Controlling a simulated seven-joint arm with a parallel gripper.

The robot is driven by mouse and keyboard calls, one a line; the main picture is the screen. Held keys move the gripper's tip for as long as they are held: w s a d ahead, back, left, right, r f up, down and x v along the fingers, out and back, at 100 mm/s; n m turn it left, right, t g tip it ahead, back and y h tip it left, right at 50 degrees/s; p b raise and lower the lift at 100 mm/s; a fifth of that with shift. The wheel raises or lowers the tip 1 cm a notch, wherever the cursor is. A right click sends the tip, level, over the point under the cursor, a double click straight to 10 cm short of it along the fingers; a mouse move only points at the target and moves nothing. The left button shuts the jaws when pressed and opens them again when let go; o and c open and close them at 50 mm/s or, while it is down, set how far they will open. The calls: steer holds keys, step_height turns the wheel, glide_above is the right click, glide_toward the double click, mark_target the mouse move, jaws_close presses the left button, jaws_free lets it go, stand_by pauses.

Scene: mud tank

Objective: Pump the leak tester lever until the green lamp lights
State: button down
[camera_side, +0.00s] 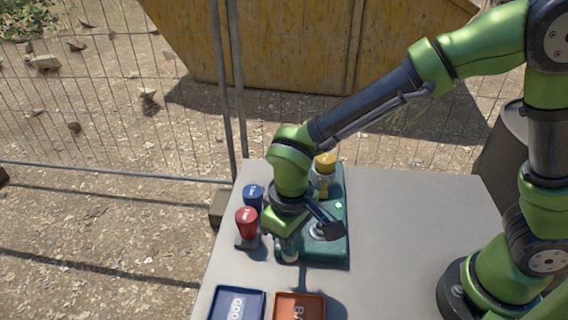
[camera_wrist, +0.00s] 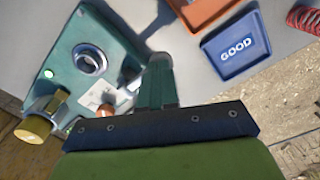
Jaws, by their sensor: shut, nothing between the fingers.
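The leak tester is a teal base (camera_side: 338,246) on the grey table, also seen in the wrist view (camera_wrist: 73,50). A round metal-rimmed socket (camera_wrist: 90,60) sits in its top. A small bright green spot, which looks like the lamp (camera_side: 338,205), shows on the base and in the wrist view (camera_wrist: 48,73); I cannot tell for sure that it is lit. My gripper (camera_wrist: 158,62) is shut and empty, pointing down over the tester's near left part. I cannot pick out the lever clearly; my gripper and wrist hide part of the tester.
A yellow-topped part (camera_side: 325,160) stands at the tester's far end. Red (camera_side: 247,219) and blue (camera_side: 253,194) capped pieces stand left of it. A blue tray marked GOOD (camera_side: 237,292) and an orange-red tray (camera_side: 300,296) lie at the near edge.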

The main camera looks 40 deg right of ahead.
steer(key=shift+r, duration=3)
steer(key=shift+f, duration=0.1)
steer(key=shift+s+d+f, duration=0.2)
steer(key=shift+s+d, duration=0.05)
steer(key=shift+s, duration=0.15)
steer(key=s+d+r+m+t, duration=0.1)
steer(key=d+r+m+t, duration=0.1)
steer(key=d, duration=0.4)
steer(key=s+d+r+m+t+y, duration=0.1)
steer(key=s+d+r+m+t, duration=0.1)
steer(key=d+r, duration=0.3)
steer(key=s+d+r+m+t+y, duration=0.1)
steer(key=s+d+r+m+t, duration=0.1)
steer(key=d, duration=0.7)
step_height(320, 180, up, 2)
steer(key=shift+m+t, duration=0.5)
steer(key=shift+t, duration=0.1)
